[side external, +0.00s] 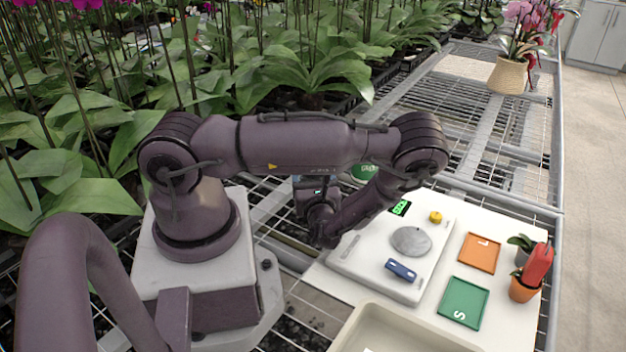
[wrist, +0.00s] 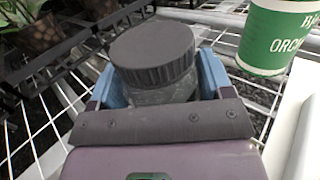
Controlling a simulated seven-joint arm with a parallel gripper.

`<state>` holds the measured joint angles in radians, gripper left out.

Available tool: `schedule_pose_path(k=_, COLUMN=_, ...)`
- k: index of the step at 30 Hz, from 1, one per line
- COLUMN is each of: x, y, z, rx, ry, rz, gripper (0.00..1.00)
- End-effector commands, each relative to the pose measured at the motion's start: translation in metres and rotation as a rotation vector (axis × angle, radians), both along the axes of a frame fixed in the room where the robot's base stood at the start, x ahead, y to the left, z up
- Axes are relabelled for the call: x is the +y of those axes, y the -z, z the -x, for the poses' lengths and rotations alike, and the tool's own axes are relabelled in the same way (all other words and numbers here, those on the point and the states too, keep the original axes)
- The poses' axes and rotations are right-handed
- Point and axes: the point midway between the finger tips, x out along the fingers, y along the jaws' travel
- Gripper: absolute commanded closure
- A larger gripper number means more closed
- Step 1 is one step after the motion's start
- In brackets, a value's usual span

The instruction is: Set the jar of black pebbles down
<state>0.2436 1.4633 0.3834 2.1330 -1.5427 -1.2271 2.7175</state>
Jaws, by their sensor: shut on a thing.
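The jar (wrist: 152,60) has a ribbed dark grey lid and a clear-looking body, and its contents are hard to make out. It fills the middle of the wrist view. My gripper (wrist: 155,88) is shut on it, with one blue finger on each side of the body below the lid. Open wire mesh shows behind and below the jar. In the side view the jar and my fingertips are hidden behind my arm, so the jar's height above any surface cannot be told.
A green-and-white can (wrist: 283,35) stands right of the jar. A white scale (side external: 370,262) with a round grey plate (side external: 411,241) holds a blue item (side external: 400,270) and a yellow one (side external: 435,217). Orange (side external: 479,253) and green (side external: 464,302) squares, small pots (side external: 524,288) and a beige tray (side external: 385,320) lie nearby.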

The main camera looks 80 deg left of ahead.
Motion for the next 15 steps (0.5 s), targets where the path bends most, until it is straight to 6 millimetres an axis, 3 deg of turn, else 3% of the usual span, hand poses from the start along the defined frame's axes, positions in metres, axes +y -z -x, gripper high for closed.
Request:
schedule_pose_path(k=11, x=0.0004, y=0.0032, z=0.0001, rx=0.001, ry=0.000, rz=-0.003, gripper=0.65)
schedule_pose_path(k=12, x=0.0001, y=0.0042, z=0.0000, rx=0.001, ry=0.000, rz=-0.001, gripper=0.22)
schedule_pose_path(k=15, x=0.0001, y=0.0039, z=-0.0001, rx=0.000, ry=0.000, rz=0.000, gripper=0.01)
